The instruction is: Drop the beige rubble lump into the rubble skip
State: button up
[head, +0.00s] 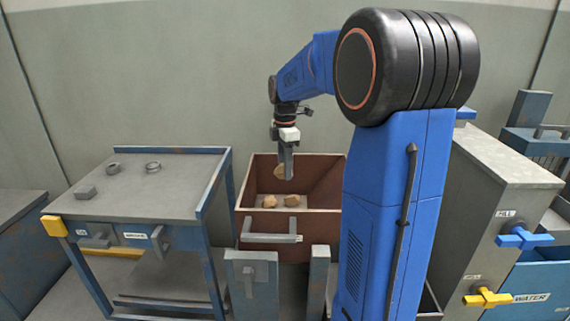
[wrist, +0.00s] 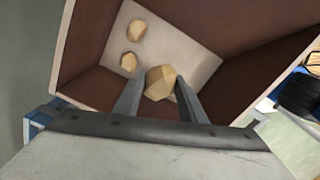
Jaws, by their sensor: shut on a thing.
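My gripper (head: 285,166) is shut on the beige rubble lump (head: 279,172), held above the open brown rubble skip (head: 324,172). In the wrist view the lump (wrist: 160,83) sits between the two fingers of my gripper (wrist: 158,92), with the skip (wrist: 84,59) below it. Two other beige lumps (head: 269,201) (head: 292,200) lie on the pale floor inside the skip. They also show in the wrist view, one higher (wrist: 136,29) and one lower (wrist: 129,62). In the head view the held lump is partly hidden by a finger.
A grey cabinet (head: 500,185) with blue and yellow valve handles stands at the right. Grey posts stand before the skip.

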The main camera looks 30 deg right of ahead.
jog(key=o, duration=1.2)
notch_tip(320, 180, up, 17)
jog(key=shift+r, duration=0.2)
jog(key=shift+s, duration=0.1)
